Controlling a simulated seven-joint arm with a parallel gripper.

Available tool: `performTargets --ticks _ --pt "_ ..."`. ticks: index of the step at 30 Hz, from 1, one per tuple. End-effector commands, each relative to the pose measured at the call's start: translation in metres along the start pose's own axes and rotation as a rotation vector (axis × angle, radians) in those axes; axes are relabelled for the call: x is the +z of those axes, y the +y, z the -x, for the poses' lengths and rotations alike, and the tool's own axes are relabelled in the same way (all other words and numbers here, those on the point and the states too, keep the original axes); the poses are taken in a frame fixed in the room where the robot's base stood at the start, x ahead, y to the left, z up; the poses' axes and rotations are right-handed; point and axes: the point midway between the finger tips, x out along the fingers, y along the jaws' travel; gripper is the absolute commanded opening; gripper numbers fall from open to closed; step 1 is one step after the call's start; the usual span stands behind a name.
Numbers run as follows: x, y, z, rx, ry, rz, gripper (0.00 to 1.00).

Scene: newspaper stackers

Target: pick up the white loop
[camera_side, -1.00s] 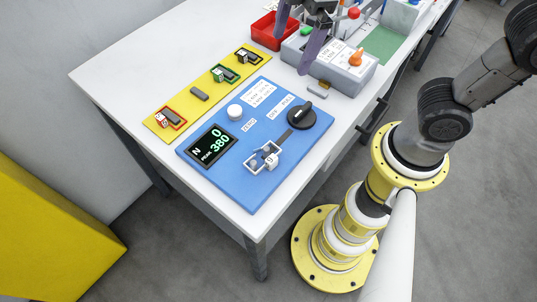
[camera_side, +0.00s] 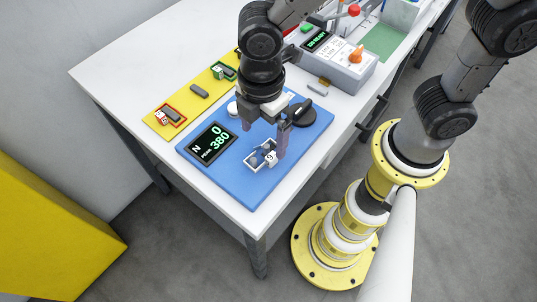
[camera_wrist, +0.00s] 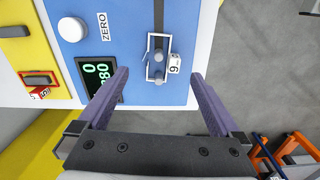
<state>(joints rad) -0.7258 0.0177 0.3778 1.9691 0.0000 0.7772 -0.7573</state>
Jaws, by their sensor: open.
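The white loop (camera_side: 250,160) is a thin rectangular frame on the blue board (camera_side: 248,190). It appears to lie around grey pegs, with a white numbered tag (camera_side: 271,158) at one side. In the wrist view the loop (camera_wrist: 149,71) and its tag (camera_wrist: 174,63) show near the board's edge. My gripper (camera_side: 264,141) is open and empty, with its fingers pointing down above the loop. In the wrist view my gripper (camera_wrist: 160,75) has one finger on each side of the loop, apart from it. I cannot tell the exact height between fingertips and loop.
The blue board carries a display (camera_side: 212,143) reading 0 and 380, a white knob (camera_wrist: 73,29) and a black dial (camera_side: 304,114). A yellow strip (camera_side: 184,108) with small blocks lies to the left. A grey box (camera_side: 345,70) stands behind. The table's front edge is close.

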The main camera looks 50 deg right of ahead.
Motion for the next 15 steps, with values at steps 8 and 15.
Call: performTargets --ticks 8,15 --pt "0.002 -0.005 -0.03 -0.003 -0.004 0.0 1.0" --pt "0.001 -0.005 -0.053 0.0 -0.001 0.0 1.0"
